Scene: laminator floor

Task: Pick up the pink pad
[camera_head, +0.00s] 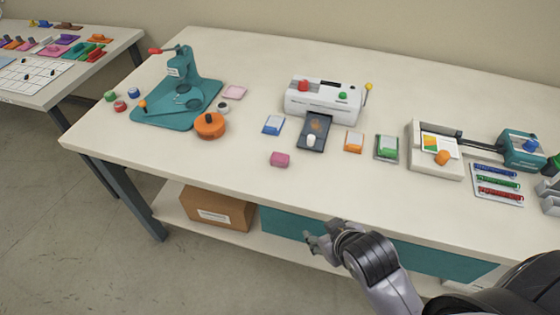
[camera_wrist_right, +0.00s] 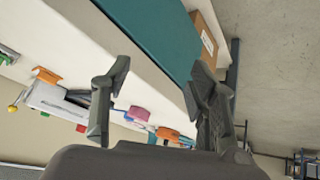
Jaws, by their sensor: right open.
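A small rounded magenta-pink block (camera_head: 280,159) lies on the white table near its front edge, below the laminator. It also shows in the right wrist view (camera_wrist_right: 138,113), seen between my fingers and beyond them. A flat pale-pink square (camera_head: 234,92) lies further back beside the teal press. I cannot tell for certain which of the two is the pink pad. My right gripper (camera_head: 318,243) is in front of the table, below the tabletop edge and apart from both. In the right wrist view its fingers (camera_wrist_right: 160,95) are spread and empty. My left gripper is not in view.
Behind the pink block stand a white laminator (camera_head: 325,99) and blue (camera_head: 273,125), orange (camera_head: 353,142) and green (camera_head: 387,147) pads. An orange knob-like round (camera_head: 209,126) is left. A cardboard box (camera_head: 215,208) sits on the lower shelf. The table's front left is bare.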

